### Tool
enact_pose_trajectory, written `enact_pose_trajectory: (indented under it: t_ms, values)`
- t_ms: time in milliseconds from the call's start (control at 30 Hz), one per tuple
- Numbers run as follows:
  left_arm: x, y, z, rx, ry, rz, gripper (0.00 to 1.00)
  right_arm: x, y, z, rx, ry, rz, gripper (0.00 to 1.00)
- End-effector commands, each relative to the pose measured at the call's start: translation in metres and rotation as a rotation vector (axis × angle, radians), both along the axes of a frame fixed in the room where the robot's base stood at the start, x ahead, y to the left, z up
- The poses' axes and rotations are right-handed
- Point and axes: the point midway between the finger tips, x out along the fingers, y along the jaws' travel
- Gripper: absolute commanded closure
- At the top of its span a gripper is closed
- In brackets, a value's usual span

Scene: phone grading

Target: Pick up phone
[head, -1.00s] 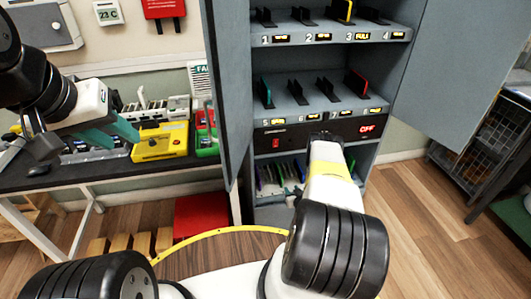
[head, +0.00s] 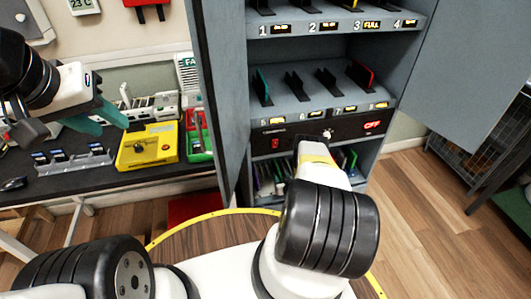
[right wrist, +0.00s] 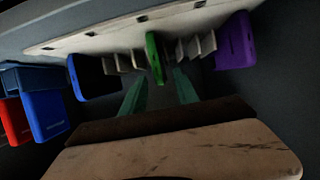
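My left gripper (head: 98,118) is open and empty above the side bench.
The grey cabinet (head: 420,20) has numbered shelves with phones in slots and its doors stand open. A dark panel (head: 300,138) reading OFF sits above the lower compartment. The bench (head: 120,178) holds a yellow device (head: 148,148) and a green-red tray (head: 199,140).

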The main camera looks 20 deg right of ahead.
Motion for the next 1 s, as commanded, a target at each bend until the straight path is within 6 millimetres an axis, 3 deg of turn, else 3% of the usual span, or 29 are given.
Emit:
enact_pose_trajectory:
  t_ms: [233,533,567,733,1000]
  values:
    - [0.000,0.000,0.000,0.000,0.000,0.000,0.64,0.026,-0.001,-0.010,-0.001,-0.001,0.001,0.64]
    - [0.000,0.000,0.000,0.000,0.000,0.000,0.64,0.029,-0.001,-0.012,0.000,0.001,0.001,0.64]
    - [0.000,0.000,0.000,0.000,0.000,0.000,0.64,0.029,-0.001,-0.012,0.000,0.001,0.001,0.66]
    - [0.000,0.000,0.000,0.000,0.000,0.000,0.64,0.029,-0.001,-0.012,-0.001,0.001,0.000,0.99]
    - [0.000,0.000,0.000,0.000,0.000,0.000,0.64,0.029,-0.001,-0.012,-0.001,0.000,0.000,1.00]
